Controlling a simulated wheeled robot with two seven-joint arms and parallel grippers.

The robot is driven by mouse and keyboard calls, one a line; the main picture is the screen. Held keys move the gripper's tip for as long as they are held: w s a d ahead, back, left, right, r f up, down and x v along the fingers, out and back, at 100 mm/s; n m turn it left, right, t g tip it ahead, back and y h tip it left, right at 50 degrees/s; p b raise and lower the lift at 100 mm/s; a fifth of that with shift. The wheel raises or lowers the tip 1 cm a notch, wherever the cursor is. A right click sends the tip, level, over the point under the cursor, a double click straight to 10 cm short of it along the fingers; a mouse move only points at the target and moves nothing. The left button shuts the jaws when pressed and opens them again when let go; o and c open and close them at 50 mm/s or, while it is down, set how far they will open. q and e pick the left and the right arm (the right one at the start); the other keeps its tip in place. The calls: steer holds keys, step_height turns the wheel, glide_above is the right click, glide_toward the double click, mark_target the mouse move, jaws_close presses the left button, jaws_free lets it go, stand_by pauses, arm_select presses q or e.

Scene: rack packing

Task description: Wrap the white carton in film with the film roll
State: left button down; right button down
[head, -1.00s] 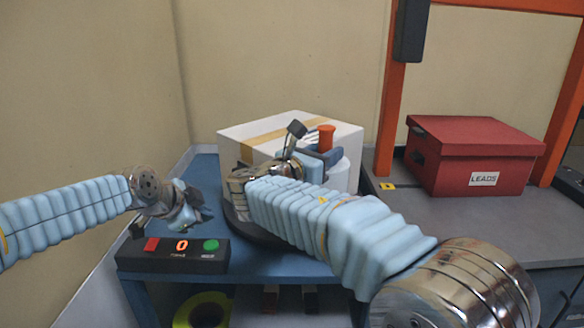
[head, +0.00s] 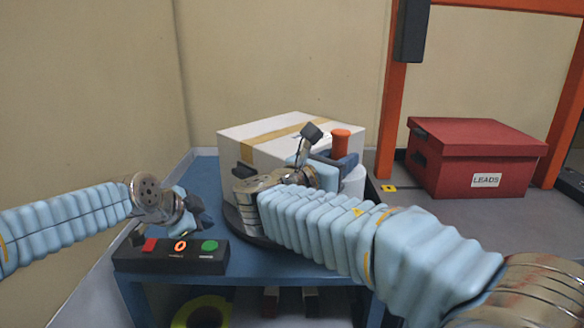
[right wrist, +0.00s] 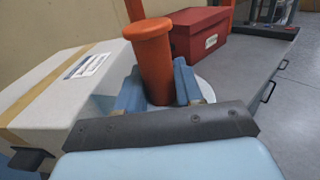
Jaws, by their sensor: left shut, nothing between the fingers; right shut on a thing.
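The white carton (head: 262,134) with a tan tape strip stands on a dark turntable (head: 240,226) on the blue table. It also shows at the left of the right wrist view (right wrist: 48,92). My right gripper (head: 332,160) is shut on the orange handle (head: 341,142) of the film roll (head: 354,182), at the carton's right front side. The handle stands upright between the fingers in the right wrist view (right wrist: 153,62). The white roll is mostly hidden behind my gripper and arm. My left gripper (head: 202,216) is shut and empty above the control box, left of the carton.
A red LEADS box (head: 470,150) sits on the grey bench at right. An orange post (head: 388,100) stands behind. A yellow-green roll (head: 203,312) lies below the table.

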mark_target(208, 248)
arm_select(q)
steer(key=shift+f+b, duration=0.45)
steer(key=shift+f, duration=0.1)
arm_select(e)
steer(key=shift+s+d, duration=0.35)
steer(key=shift+s, duration=0.6)
steer(key=shift+s+d, duration=0.3)
steer(key=shift+s, duration=0.6)
steer(key=shift+r, duration=0.1)
arm_select(q)
steer(key=shift+r+p, duration=0.4)
steer(key=shift+f, duration=0.1)
stand_by(0.3)
step_height(208, 248, up, 6)
stand_by(0.3)
